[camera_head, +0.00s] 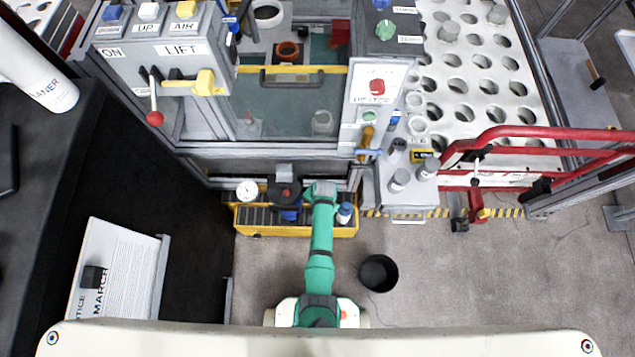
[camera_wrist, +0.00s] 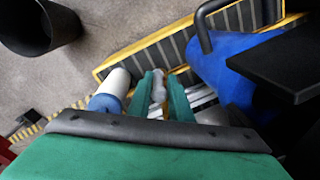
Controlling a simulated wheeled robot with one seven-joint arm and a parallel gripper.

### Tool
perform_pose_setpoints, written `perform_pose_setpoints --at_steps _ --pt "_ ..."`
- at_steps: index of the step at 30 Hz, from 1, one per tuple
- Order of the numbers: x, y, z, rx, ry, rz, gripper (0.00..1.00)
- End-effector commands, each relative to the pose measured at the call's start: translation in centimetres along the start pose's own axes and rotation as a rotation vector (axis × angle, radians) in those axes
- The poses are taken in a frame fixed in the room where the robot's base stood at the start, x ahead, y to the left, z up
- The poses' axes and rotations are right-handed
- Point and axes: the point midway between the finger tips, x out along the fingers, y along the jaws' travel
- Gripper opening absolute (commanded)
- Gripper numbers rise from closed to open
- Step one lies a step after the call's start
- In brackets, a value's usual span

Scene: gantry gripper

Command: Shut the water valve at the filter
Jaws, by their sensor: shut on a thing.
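My gripper (camera_wrist: 163,88) has its green fingers on either side of a small pale grey piece (camera_wrist: 158,92) and is shut on it. It lies where the water valve at the filter could be, but I cannot tell its shape or turn angle. A white cylinder with a blue band (camera_wrist: 112,88), which looks like the filter, stands just left of the fingers. It also shows in the head view (camera_head: 345,213), right of my arm. In the head view my wrist hides the gripped piece and the fingertips.
A yellow-edged slatted tray (camera_head: 250,230) lies below. A blue body (camera_wrist: 228,62) and dark block stand close right of the fingers in the wrist view. A round gauge (camera_head: 247,190) is at the left. A black bin (camera_head: 378,273) stands on open floor.

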Motion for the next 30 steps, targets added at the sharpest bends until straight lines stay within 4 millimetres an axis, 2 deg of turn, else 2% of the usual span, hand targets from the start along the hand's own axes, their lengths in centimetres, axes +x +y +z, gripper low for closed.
perform_pose_setpoints --at_steps 17,30 --pt "-0.02 0.83 -0.52 0.014 -0.021 -0.026 0.0" --pt "-0.05 1.07 -0.79 0.021 -0.08 -0.117 0.0"
